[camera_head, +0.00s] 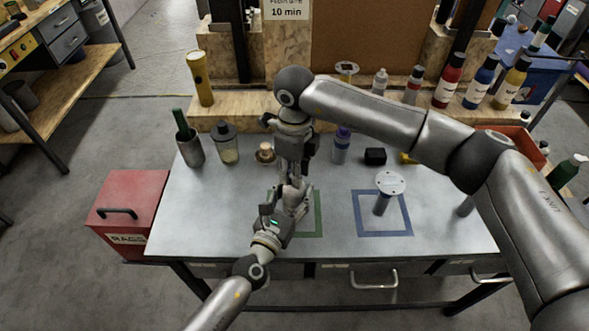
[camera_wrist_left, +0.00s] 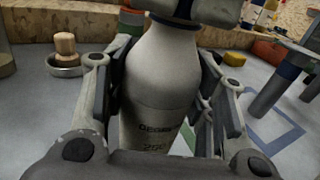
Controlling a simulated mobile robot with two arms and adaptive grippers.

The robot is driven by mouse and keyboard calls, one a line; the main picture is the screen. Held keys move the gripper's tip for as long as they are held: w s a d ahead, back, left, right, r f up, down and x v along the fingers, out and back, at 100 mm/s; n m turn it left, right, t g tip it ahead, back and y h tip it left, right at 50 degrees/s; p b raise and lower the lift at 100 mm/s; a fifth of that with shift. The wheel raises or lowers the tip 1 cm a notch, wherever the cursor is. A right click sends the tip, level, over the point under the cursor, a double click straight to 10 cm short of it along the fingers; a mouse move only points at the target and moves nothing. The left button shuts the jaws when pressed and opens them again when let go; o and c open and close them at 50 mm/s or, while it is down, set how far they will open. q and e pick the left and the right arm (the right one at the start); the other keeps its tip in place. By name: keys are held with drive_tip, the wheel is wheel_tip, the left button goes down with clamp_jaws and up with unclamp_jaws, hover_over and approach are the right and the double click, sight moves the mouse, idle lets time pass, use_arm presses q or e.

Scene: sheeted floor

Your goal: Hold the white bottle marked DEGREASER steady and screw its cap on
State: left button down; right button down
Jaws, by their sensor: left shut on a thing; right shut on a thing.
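The white bottle (camera_wrist_left: 158,85) stands upright in the left wrist view, its dark lettering partly visible. My left gripper (camera_head: 290,205) is shut around the bottle's body, with a finger on each side in the wrist view. In the head view the bottle is mostly hidden by my grippers. My right gripper (camera_head: 293,178) points straight down over the bottle's top and is shut at its neck. The cap is hidden between the right fingers, so I cannot tell how it sits on the neck.
A green outline (camera_head: 319,215) surrounds the bottle's spot on the grey table (camera_head: 220,220). To the right, a round-topped stand (camera_head: 390,183) is inside a blue outline (camera_head: 411,235). A purple-capped bottle (camera_head: 341,148), a pump jar (camera_head: 228,145) and a brush dish (camera_head: 265,154) stand behind.

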drive_tip(key=c, duration=1.1)
unclamp_jaws()
wheel_tip(320, 180, up, 12)
use_arm(q)
drive_tip(key=c, duration=0.5)
unclamp_jaws()
drive_tip(key=shift+c, duration=0.2)
